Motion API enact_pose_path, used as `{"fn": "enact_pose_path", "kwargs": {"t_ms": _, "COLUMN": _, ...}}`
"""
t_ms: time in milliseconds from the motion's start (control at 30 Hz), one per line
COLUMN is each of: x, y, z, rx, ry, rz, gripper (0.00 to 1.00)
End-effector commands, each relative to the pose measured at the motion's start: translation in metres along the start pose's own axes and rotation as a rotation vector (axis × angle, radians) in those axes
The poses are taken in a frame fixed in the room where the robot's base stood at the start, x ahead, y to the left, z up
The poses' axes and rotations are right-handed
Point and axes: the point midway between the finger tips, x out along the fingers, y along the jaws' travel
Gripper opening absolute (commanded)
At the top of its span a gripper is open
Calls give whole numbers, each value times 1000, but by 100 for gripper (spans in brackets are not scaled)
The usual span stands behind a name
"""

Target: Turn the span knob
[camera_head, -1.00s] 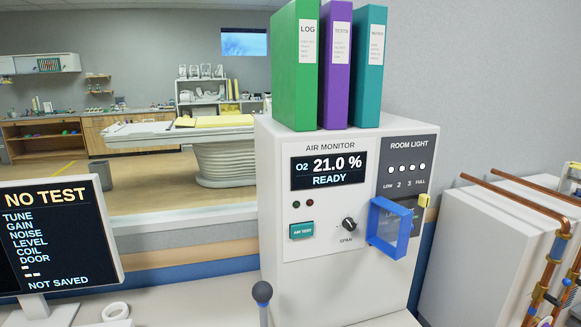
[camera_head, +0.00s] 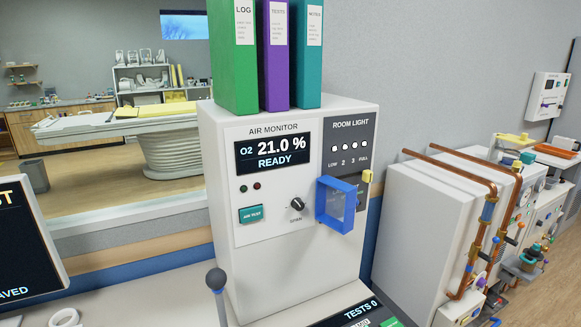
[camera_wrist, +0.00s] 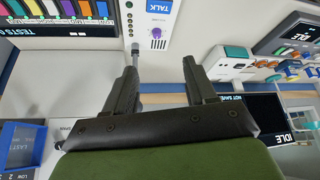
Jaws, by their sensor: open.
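The span knob (camera_head: 297,204) is a small black knob with a pale pointer line on the front of the white air monitor (camera_head: 225,262), between the green air test button (camera_head: 251,214) and the blue open-fronted guard (camera_head: 323,199). The monitor screen reads O2 21.0 % READY. My gripper (camera_wrist: 158,72) shows only in the wrist view; its two dark fingers are apart with nothing between them. A purple knob (camera_wrist: 156,32) beside a TALK label is on another panel there.
Several binders (camera_head: 277,55) stand on the monitor. A grey ball-topped stick (camera_head: 215,279) rises in front of it. A yellow tab (camera_head: 367,176) sits beside the guard. White cabinets with copper pipes (camera_head: 485,225) stand at right. A dark screen (camera_head: 22,245) is at left.

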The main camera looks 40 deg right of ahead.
Motion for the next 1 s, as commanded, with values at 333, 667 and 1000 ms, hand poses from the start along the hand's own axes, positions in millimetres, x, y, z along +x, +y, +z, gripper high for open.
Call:
{"fn": "enact_pose_path", "kwargs": {"t_ms": 333, "x": 87, "y": 45, "z": -87, "rx": 180, "ry": 61, "rz": -191, "gripper": 56}}
{"fn": "enact_pose_path", "kwargs": {"t_ms": 667, "x": 76, "y": 198, "z": -142, "rx": 753, "ry": 647, "rz": -390, "gripper": 56}}
{"fn": "enact_pose_path", "kwargs": {"t_ms": 1000, "x": 8, "y": 330, "z": -109, "rx": 1117, "ry": 1134, "rz": -321, "gripper": 56}}
